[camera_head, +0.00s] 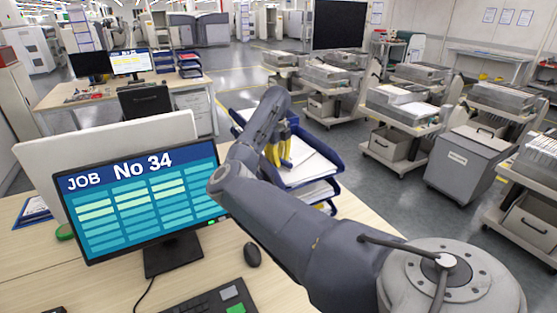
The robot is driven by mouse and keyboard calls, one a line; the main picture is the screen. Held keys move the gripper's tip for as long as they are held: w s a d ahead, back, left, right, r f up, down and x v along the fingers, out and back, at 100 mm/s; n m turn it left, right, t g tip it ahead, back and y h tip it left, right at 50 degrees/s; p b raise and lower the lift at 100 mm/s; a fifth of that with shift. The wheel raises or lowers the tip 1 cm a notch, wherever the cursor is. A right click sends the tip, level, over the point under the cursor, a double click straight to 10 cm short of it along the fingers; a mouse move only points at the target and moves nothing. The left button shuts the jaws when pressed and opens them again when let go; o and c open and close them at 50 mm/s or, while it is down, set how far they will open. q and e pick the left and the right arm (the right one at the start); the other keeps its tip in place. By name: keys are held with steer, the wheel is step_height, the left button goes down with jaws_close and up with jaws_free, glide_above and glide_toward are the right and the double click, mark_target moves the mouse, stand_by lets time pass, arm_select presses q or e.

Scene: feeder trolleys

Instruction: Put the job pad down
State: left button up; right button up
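My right gripper (281,152), with yellow fingers, points down over the upper level of a blue letter tray (327,184) on the desk. White paper (313,167) lies in that upper level, right beside the fingers. I cannot tell whether this paper is the job pad, or whether the fingers touch or grip it. My forearm hides the left part of the tray, and the fingertip gap is not clear. A monitor (140,200) on the desk reads "JOB No 34". My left gripper is not in view.
A keyboard (215,302), a mouse (252,254) and a green round object (64,232) are on the desk (205,265). A blue-edged sheet (34,211) lies at the far left. Several feeder trolleys (403,110) stand on the floor beyond, to the right.

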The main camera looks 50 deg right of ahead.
step_height(320, 180, up, 12)
steer(key=shift+a+r, duration=0.15)
steer(key=shift+a, duration=0.3)
stand_by(0.4)
